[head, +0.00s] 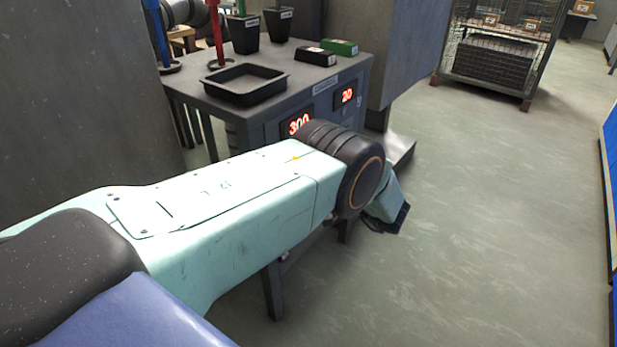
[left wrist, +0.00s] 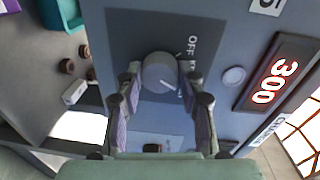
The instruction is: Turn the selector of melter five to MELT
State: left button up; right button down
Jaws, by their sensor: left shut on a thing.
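The selector (left wrist: 160,72) is a round grey knob on a dark plate of the blue-grey panel in the left wrist view. A thin pale mark on it points to the lower right of that picture. OFF (left wrist: 191,45) is printed beside it; a second word below is partly covered by a finger. My left gripper (left wrist: 160,82) is shut on the knob, one finger on each side. The red display (left wrist: 275,83) reads 300, and a 5 label (left wrist: 267,4) shows near it. In the head view my own arm hides the knob and the fingers. My right gripper is out of view.
In the head view the grey bench (head: 200,95) carries a black tray (head: 245,84), dark cups (head: 279,22), a green box (head: 340,47) and a black box (head: 314,57). A second display (head: 347,95) reads 20. A wire cage cart (head: 495,60) stands behind. The floor at right is clear.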

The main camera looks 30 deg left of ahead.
pick_arm(q)
jog(key=shift+m+g, duration=0.3)
jog(key=shift+m, duration=1.3)
jog(key=o, duration=1.2)
jog(key=d, duration=0.8)
jog(key=s+d, duration=0.1)
jog(key=d, duration=0.3)
jog(key=shift+r, duration=0.4)
